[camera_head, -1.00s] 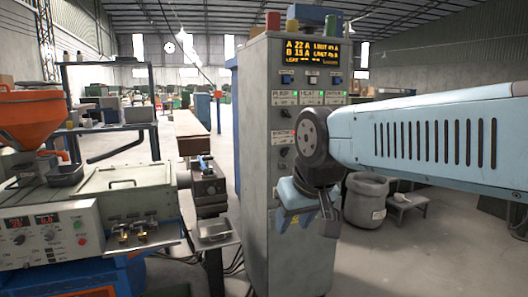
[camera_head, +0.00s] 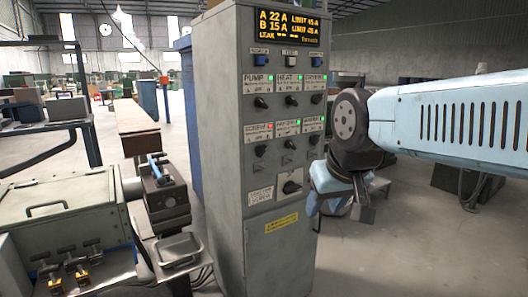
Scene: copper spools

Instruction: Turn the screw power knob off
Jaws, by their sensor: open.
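The grey control cabinet (camera_head: 225,120) stands in the middle with an amber display (camera_head: 288,26) at its top. Below are two rows of labelled black knobs. The top row carries labels like PUMP and HEAT. The other lower-row labels show green lights. A larger black knob (camera_head: 291,187) sits lower down. My gripper (camera_head: 340,207) is open and empty, hanging right of the large knob in the picture, apparently apart from the panel.
A grey-green machine (camera_head: 60,220) with a black clamp-like head (camera_head: 160,190) stands left of the cabinet. A metal tray (camera_head: 178,248) juts out close to the cabinet's left side. Open floor (camera_head: 420,250) lies to the right.

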